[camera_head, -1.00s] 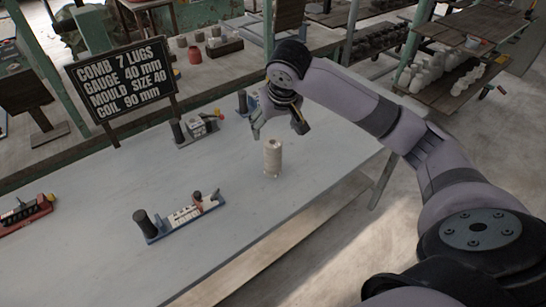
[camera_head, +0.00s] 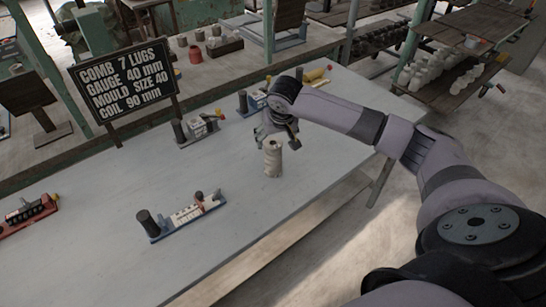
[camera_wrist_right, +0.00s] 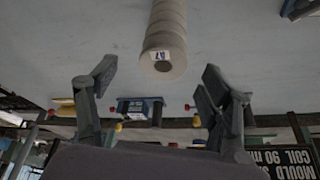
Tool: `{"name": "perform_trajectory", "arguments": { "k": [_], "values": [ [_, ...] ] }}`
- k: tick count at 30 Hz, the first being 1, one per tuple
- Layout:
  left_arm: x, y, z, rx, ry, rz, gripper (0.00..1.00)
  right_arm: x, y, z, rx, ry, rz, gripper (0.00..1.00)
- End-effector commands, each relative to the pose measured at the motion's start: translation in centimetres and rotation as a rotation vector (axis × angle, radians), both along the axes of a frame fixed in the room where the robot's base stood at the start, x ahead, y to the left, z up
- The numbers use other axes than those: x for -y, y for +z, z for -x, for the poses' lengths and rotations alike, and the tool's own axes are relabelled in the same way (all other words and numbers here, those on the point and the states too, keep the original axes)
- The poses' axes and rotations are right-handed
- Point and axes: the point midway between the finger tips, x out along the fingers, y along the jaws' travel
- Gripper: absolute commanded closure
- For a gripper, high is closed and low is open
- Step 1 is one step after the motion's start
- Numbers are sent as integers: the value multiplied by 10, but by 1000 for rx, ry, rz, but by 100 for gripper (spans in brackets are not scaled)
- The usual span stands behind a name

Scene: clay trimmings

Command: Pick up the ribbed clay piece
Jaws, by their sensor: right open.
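The ribbed clay piece (camera_head: 273,160) is a pale beige cylinder standing upright on the grey table near its right edge. It also shows in the right wrist view (camera_wrist_right: 166,28), where ribs and a small white label with dark marks are visible. My right gripper (camera_head: 277,130) is at the far side of the piece, close to its upper part. In the right wrist view its two fingers (camera_wrist_right: 160,72) are spread apart with nothing between the tips. The piece lies just beyond the tips, between them sideways. My left gripper is not in view.
A blue-based device (camera_head: 184,216) with a dark cylinder stands front left of the piece. Another device (camera_head: 198,128) and a blue one (camera_head: 252,102) stand behind. A red device (camera_head: 27,213) is far left. A black sign (camera_head: 124,79) stands at the back. Table around the piece is clear.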

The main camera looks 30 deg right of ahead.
Motion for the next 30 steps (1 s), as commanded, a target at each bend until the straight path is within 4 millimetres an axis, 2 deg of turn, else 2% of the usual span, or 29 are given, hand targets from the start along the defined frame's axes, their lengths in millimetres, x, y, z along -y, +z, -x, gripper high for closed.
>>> {"name": "perform_trajectory", "arguments": {
  "k": [6, 10, 19, 30],
  "values": [
    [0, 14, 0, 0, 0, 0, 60, 1, -23, -15, -3, 0, 0, 27],
    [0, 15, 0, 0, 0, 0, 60, 3, -39, -21, -1, 0, 0, 27],
    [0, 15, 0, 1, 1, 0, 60, 4, -44, -22, 0, 2, 1, 28],
    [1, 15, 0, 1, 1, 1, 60, 4, -44, -22, -1, 1, 0, 52]
  ]
}}
